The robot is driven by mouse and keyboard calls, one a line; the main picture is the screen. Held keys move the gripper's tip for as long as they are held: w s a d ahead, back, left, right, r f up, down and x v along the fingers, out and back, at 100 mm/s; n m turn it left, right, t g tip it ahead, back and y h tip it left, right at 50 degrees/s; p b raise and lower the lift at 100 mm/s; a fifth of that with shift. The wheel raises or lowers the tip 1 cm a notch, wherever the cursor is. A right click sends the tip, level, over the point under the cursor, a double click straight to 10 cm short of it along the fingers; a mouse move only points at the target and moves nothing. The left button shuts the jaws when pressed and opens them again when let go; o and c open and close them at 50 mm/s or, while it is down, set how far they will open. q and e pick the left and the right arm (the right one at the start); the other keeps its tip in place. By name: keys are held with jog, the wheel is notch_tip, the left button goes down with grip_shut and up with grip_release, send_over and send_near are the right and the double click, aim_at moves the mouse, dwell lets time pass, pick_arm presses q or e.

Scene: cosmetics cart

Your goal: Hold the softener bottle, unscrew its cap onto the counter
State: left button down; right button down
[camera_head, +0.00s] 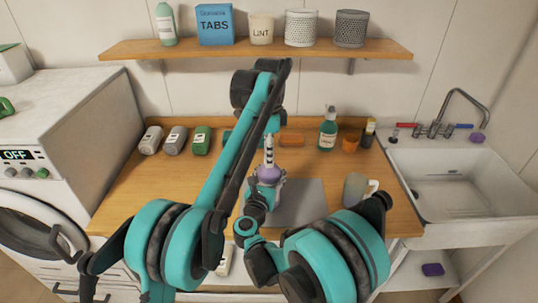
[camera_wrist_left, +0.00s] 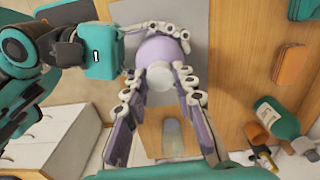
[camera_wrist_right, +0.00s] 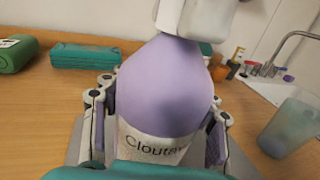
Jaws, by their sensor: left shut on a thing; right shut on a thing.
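The softener bottle (camera_head: 270,175) is purple with a white label band and stands upright at the middle of the counter. It fills the right wrist view (camera_wrist_right: 165,85). My right gripper (camera_wrist_right: 160,112) is shut around its body at the label. My left gripper (camera_head: 268,152) comes down from above and is shut on the white cap (camera_wrist_left: 160,80) at the top. The cap's top is seen between the left fingertips (camera_wrist_left: 160,73). Whether the cap is loose from the neck cannot be told. The wooden counter (camera_head: 115,205) lies below.
A green pump bottle (camera_head: 328,133), an orange cup (camera_head: 350,144) and a translucent cup (camera_wrist_right: 288,127) are on the right, before the sink (camera_head: 465,185). Counter at left front is clear.

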pick_arm(q)
jog(key=n, duration=2.6)
jog(key=shift+r, duration=0.25)
jog(key=shift+r, duration=0.9)
